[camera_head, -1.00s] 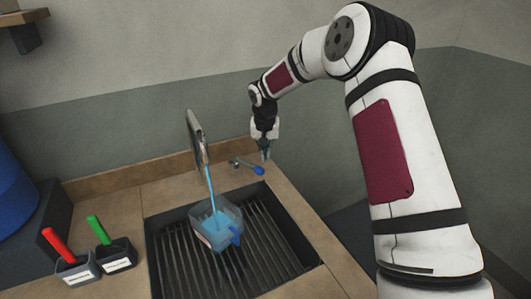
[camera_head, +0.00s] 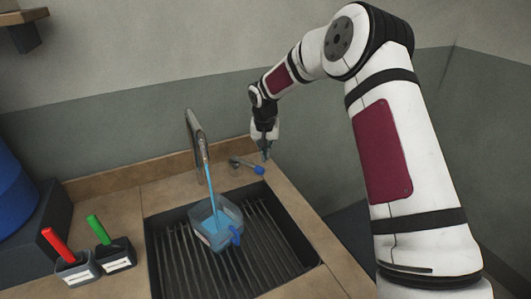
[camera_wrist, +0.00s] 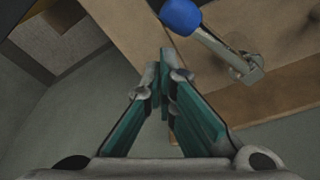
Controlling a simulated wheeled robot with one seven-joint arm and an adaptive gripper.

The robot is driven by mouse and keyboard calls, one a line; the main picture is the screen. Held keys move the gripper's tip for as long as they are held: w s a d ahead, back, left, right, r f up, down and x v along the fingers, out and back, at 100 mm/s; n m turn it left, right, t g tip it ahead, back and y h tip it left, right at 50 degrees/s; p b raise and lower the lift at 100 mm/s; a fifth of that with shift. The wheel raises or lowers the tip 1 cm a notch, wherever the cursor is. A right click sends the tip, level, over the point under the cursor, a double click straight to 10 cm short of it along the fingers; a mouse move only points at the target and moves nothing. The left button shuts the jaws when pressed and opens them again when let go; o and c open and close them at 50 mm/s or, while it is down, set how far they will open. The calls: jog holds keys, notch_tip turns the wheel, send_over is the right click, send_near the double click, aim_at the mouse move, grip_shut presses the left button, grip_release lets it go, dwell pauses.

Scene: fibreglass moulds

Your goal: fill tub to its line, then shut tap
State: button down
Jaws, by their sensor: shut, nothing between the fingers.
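A clear tub (camera_head: 217,224) with a blue handle stands on the dark slatted grate under the tap spout (camera_head: 196,136). A blue stream runs from the spout into the tub, and blue liquid shows inside. The fill line cannot be made out. The tap lever (camera_head: 247,167), metal with a blue knob, sits on the counter right of the spout; it also shows in the wrist view (camera_wrist: 213,42). My gripper (camera_head: 266,156) is shut and empty, just above and beside the blue knob. In the wrist view its teal fingertips (camera_wrist: 165,65) meet, apart from the knob.
The slatted sink grate (camera_head: 268,250) has free room right of the tub. On the left counter stand two dark holders, one with a red handle (camera_head: 53,243) and one with a green handle (camera_head: 97,228). A blue drum (camera_head: 15,195) is at far left.

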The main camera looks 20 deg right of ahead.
jog(key=shift+s+b+x, duration=0.2)
jog(key=shift+b+x, duration=0.05)
jog(key=shift+x, duration=0.8)
jog(key=shift+s+b+x, duration=0.2)
jog(key=shift+b+x, duration=0.05)
jog(key=shift+x, duration=0.8)
jog(key=shift+a, duration=0.15)
dwell(5.8)
